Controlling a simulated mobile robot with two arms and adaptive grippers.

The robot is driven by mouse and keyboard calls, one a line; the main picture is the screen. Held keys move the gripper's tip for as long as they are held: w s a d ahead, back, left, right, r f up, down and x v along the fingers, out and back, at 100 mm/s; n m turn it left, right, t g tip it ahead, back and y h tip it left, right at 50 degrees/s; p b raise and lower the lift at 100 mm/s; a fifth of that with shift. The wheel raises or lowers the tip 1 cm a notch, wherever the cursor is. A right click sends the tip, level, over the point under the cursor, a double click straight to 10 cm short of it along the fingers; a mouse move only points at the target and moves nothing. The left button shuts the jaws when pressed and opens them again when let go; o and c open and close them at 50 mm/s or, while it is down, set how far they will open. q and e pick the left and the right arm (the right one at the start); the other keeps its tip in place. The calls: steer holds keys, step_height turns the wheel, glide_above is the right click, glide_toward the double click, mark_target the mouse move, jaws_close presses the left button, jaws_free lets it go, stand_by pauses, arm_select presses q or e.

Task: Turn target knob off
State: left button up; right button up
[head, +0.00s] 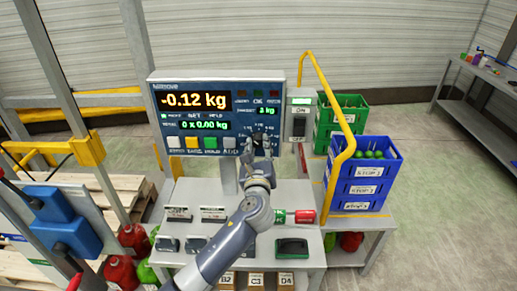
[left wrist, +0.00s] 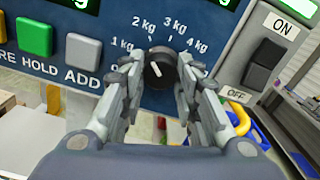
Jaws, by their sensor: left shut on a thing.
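The black round target knob (left wrist: 160,68) is on the blue panel of the scale display (head: 217,115), under the 1 kg to 4 kg marks. Its white pointer mark is tilted toward the upper left. My left gripper (head: 260,146) is at the lower right of the panel. In the left wrist view its two fingers (left wrist: 158,72) are shut on the knob, one on each side. The fingers partly hide the knob's lower sides. My right gripper is not in view.
A grey switch box (head: 299,118) marked ON and OFF stands right of the display. A yellow rail (head: 340,165) and blue crates (head: 362,187) with green balls are further right. Below the panel is a grey table (head: 190,190) with labels, a black-green item and red-green cylinders.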

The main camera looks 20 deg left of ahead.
arm_select(q)
steer(key=n+b, duration=0.1)
steer(key=n, duration=0.3)
steer(key=n+b, duration=0.2)
steer(key=n, duration=0.2)
steer(key=shift+d, duration=0.1)
steer(key=n+b, duration=0.2)
steer(key=n, duration=0.2)
steer(key=shift+n+b, duration=0.4)
steer(key=shift+n, duration=1)
steer(key=shift+r, duration=0.1)
steer(key=o, duration=1.1)
steer(key=shift+c, duration=0.2)
